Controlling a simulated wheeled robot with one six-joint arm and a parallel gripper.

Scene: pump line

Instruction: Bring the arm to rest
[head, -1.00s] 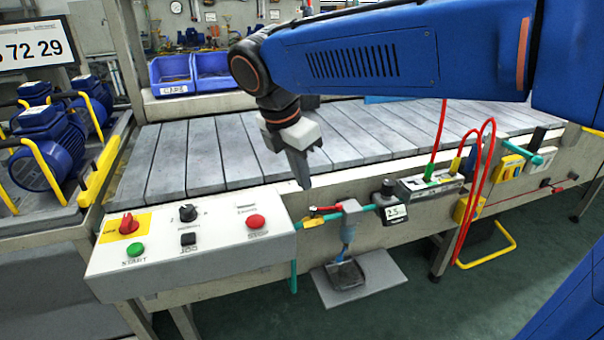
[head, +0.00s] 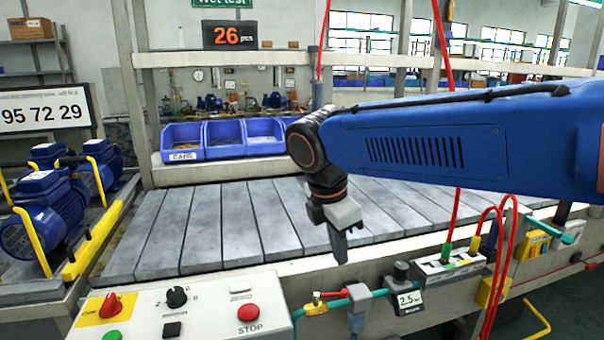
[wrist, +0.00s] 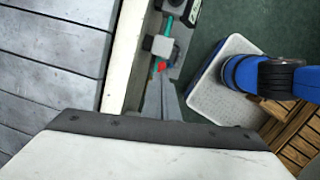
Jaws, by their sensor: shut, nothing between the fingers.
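My gripper (head: 340,248) hangs at the end of my blue arm, pointing down, above the front edge of the slatted conveyor (head: 230,225) in the head view. Its fingers are together with nothing between them. The gripper touches nothing that I can make out. My arm stretches in from the right, across the conveyor.
A control box (head: 190,310) with knobs and a red stop button stands front left. Blue bins (head: 225,139) stand behind; blue pumps (head: 45,205) stand left.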

